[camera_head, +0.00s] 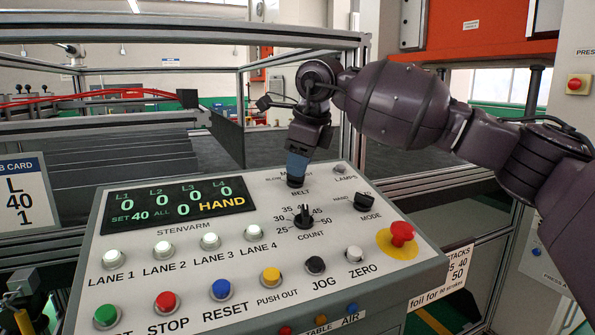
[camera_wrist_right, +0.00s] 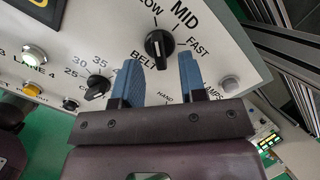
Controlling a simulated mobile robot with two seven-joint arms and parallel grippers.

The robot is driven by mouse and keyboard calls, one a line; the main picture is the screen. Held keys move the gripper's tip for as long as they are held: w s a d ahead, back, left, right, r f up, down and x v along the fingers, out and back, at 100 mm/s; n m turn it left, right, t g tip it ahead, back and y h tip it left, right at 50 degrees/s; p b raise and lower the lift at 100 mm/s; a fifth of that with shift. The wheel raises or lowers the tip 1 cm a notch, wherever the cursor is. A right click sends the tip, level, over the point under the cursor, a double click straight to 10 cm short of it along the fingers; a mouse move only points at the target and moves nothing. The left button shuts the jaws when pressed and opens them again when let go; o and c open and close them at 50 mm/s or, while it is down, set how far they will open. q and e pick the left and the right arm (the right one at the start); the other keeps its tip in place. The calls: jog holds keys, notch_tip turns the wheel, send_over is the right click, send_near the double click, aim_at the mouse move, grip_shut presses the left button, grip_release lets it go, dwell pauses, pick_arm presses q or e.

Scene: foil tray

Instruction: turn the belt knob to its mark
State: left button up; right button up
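The black belt knob (camera_wrist_right: 159,46) sits on the sloped light-grey panel above the word BELT. In the right wrist view, SLOW, MID and FAST are printed around it, with SLOW partly cut off. My right gripper (camera_wrist_right: 162,65) is open, with its two blue fingers apart and the knob between their tips in the picture. I cannot tell whether either finger touches the knob. In the head view my right gripper (camera_head: 296,178) points down at the panel and covers most of the knob and part of its labels. The knob's exact pointer setting is unclear. My left gripper is not in view.
The count knob (camera_head: 304,218) and mode knob (camera_head: 364,201) are close by. A red stop button (camera_head: 402,234) stands at the right on yellow. Lane buttons (camera_head: 210,241) and coloured buttons line the lower panel. The display (camera_head: 168,205) reads HAND. A metal frame rises behind.

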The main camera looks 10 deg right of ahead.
jog(key=v, duration=0.8)
